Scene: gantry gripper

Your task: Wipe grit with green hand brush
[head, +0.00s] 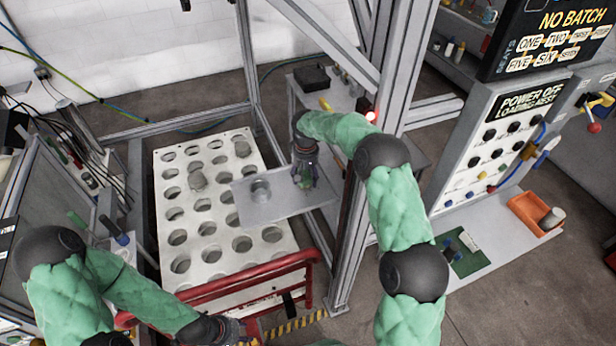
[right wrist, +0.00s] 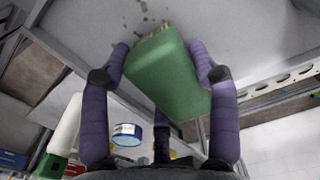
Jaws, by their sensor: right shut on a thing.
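The green hand brush (right wrist: 165,75) is held between the purple fingers of my right gripper (right wrist: 160,65). Its tan bristle edge faces a grey plate (right wrist: 265,35), at or close to its surface; contact is unclear. Dark specks of grit (right wrist: 144,10) lie on the plate just beyond the bristles. In the head view my right gripper (head: 305,178) is over the right part of the plate (head: 285,208), with a bit of green showing beneath it. My left gripper (head: 236,332) is low near the red rail, away from the plate; its fingers are too unclear to read.
Metal frame posts (head: 365,200) rise on the right. A red rail (head: 240,284) crosses in front.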

